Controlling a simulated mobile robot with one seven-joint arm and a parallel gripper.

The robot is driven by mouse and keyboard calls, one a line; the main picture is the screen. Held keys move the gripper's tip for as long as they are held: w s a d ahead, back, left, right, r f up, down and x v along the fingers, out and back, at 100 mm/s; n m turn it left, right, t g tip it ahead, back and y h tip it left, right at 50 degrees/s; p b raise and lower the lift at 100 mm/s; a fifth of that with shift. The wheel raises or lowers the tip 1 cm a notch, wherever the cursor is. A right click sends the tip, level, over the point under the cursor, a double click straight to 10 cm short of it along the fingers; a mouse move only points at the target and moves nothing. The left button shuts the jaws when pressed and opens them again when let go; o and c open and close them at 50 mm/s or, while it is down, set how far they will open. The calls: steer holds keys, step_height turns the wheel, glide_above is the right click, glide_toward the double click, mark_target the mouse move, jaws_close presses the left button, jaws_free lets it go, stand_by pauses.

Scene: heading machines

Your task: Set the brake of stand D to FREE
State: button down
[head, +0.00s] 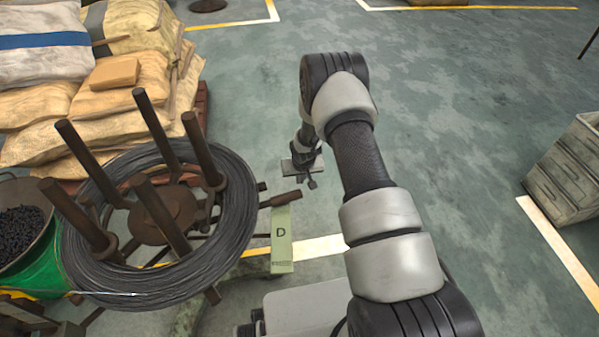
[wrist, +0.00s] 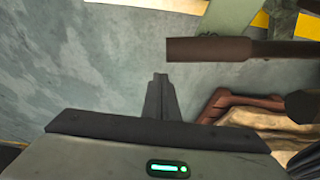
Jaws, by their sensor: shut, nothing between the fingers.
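Stand D is at the left in the head view, with a coil of dark wire (head: 240,215) around its rusty upright posts. Its pale green post (head: 282,250) carries the letter D. A brown brake lever (head: 285,199) sticks out to the right just above that post. The lever's thick handle (wrist: 208,50) lies level across the wrist view, beyond my fingertips. My gripper (head: 312,184) is just right of the handle's end in the head view. It (wrist: 160,78) is shut and empty, apart from the lever. No FREE marking is readable.
Stacked sacks (head: 130,80) on a pallet stand behind the coil. A green bucket (head: 35,255) of dark pieces is at far left. A grey crate (head: 570,170) stands at the right. The floor (head: 460,110) behind and right of my arm is clear.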

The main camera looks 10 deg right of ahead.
steer(key=shift+s+f, duration=0.2)
steer(key=shift+s, duration=0.55)
steer(key=shift+s, duration=0.1)
